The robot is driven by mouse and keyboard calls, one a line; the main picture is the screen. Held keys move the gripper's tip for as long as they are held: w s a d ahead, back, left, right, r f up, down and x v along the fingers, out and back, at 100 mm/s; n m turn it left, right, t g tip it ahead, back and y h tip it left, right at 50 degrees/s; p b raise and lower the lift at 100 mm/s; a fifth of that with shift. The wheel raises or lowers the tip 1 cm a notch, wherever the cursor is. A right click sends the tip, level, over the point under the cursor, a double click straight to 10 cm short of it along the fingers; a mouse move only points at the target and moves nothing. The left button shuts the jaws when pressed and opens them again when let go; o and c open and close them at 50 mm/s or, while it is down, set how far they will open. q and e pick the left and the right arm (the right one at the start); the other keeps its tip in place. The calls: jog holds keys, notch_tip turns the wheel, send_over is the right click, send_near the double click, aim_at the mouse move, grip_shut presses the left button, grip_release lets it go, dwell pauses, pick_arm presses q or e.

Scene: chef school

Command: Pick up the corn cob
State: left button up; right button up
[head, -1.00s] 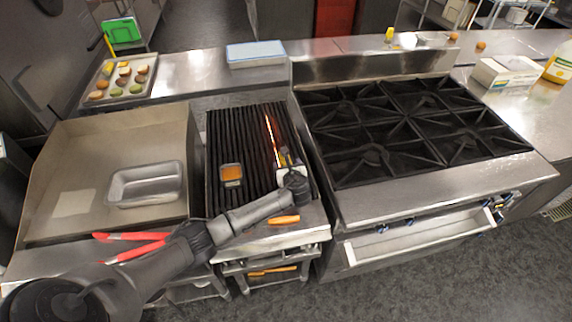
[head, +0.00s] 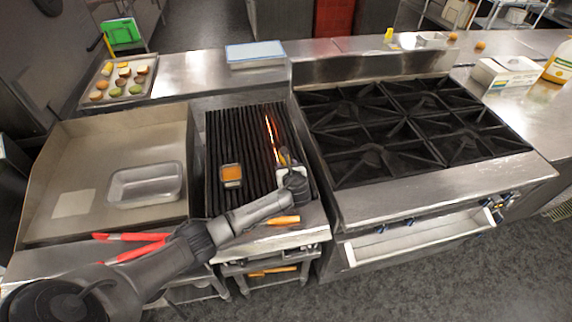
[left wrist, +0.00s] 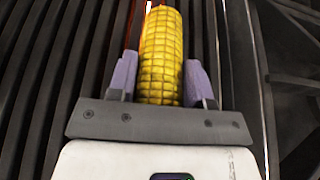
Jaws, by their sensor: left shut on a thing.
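The yellow corn cob (left wrist: 160,50) lies lengthwise between the two purple-grey fingers of my left gripper (left wrist: 160,78) in the left wrist view. The fingers are shut on its sides, and its near end is close to the palm. The dark grill bars (left wrist: 55,70) run behind it. In the head view my left gripper (head: 285,158) is low over the right side of the grill (head: 252,130), beside a glowing orange strip. The cob is mostly hidden by the gripper there. I cannot tell whether it touches the bars. My right gripper is out of view.
A small orange-filled container (head: 231,173) sits on the grill, left of the gripper. A metal pan (head: 146,185) stands on the griddle, with red-handled tongs (head: 133,237) in front. The black burner stove (head: 400,125) is at right.

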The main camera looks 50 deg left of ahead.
aim_at(289, 158)
pick_arm(q)
jog(key=shift+r, duration=0.1)
jog(key=r, duration=0.3)
jog(key=r+p, duration=0.1)
jog(key=shift+d+r, duration=0.3)
jog(key=shift+d, duration=0.05)
jog(key=w+d+r+p, duration=0.1)
jog(key=d+r, duration=0.5)
jog(key=d, duration=0.5)
jog(key=shift+r, duration=0.15)
